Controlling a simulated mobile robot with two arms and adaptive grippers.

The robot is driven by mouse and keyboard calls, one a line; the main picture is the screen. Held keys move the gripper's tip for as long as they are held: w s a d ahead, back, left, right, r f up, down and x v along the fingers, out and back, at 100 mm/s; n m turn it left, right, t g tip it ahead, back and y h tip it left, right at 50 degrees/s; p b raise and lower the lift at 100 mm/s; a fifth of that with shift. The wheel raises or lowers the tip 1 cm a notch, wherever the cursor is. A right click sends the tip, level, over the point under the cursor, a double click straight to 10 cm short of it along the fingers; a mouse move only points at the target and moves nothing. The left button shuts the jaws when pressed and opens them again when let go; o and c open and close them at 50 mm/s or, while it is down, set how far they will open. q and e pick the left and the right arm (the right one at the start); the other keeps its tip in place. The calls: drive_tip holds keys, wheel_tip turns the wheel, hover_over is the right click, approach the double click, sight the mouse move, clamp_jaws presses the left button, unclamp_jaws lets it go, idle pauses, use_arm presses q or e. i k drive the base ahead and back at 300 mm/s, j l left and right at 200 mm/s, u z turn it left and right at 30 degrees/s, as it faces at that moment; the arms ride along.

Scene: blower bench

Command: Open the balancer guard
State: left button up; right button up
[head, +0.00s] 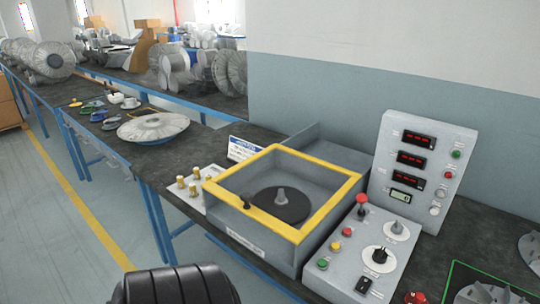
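The balancer (232,225) is a grey box on the dark bench, in the middle of the head view. Its guard (322,213) is a yellow frame lying flat along the box's top rim, so it looks closed. Whether a clear pane fills the frame I cannot tell. A small black handle (246,201) stands at the frame's front left edge. Inside, a dark round disc (290,205) with a grey cone at its centre shows through the frame. Neither of my grippers is in view.
A control box (345,262) with buttons and knobs stands right of the balancer, with a display panel (419,175) behind. Brass weights (194,183) and a blue-white sign (243,149) stand to its left. A black ribbed object (175,286) is at the bottom edge.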

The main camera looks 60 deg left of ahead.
sight(241, 204)
drive_tip(key=u, duration=1.8)
drive_tip(key=k+j+u, duration=0.2)
drive_tip(key=i+j, duration=0.05)
drive_tip(key=j, duration=0.05)
